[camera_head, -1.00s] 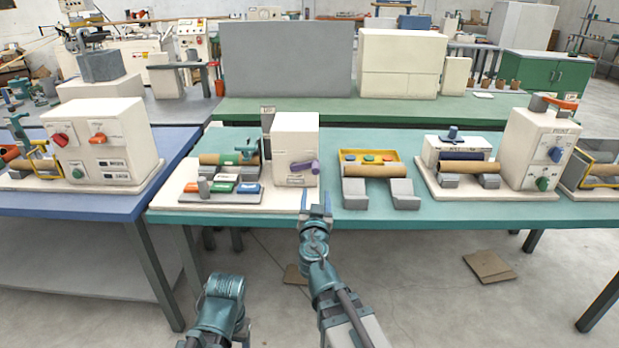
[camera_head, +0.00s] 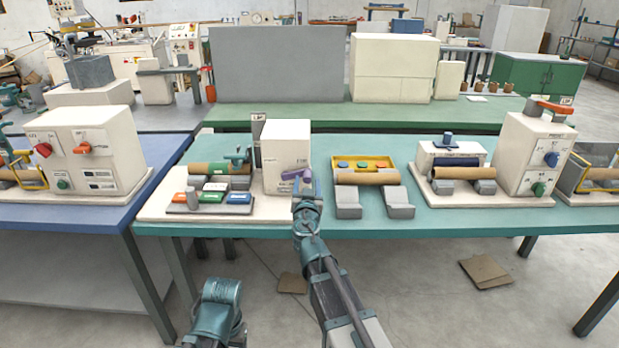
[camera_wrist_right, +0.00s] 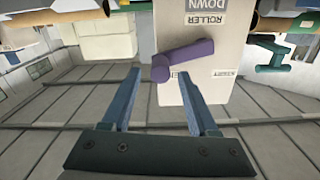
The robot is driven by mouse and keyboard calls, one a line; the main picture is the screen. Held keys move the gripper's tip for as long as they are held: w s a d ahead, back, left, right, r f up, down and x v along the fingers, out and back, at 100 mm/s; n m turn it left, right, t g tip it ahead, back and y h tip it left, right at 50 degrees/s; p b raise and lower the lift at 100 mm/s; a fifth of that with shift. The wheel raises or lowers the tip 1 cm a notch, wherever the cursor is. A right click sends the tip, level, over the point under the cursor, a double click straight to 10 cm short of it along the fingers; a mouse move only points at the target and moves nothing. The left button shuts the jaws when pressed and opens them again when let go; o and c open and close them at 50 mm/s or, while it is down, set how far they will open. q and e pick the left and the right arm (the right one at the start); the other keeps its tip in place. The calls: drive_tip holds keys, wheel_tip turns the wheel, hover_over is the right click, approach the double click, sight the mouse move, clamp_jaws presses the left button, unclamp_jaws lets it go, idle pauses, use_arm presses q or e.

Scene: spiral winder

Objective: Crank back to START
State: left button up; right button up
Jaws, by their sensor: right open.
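The purple crank (camera_head: 297,173) is on the front of the white winder box (camera_head: 285,150). It also shows in the right wrist view (camera_wrist_right: 187,58), its arm slanting to a rounded knob end. My right gripper (camera_head: 307,183) is at the crank's outer end. In the right wrist view its fingers (camera_wrist_right: 161,76) are open, with the knob end between or just beyond the tips; I cannot tell if they touch. Small labels beside the crank are too small to read. A larger label reads ROLLER DOWN, upside down. My left arm shows at the bottom, its gripper out of view.
Left of the box are a green-brown roll (camera_head: 218,169) and colored blocks (camera_head: 213,197). To its right are a brown roll (camera_head: 366,178) on grey supports and a yellow tray (camera_head: 387,162). The teal table's front edge (camera_head: 450,222) lies under my right arm.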

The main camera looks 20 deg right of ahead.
drive_tip(key=x, duration=0.2)
drive_tip(key=shift+w, duration=0.35)
clamp_jaws()
idle(1.1)
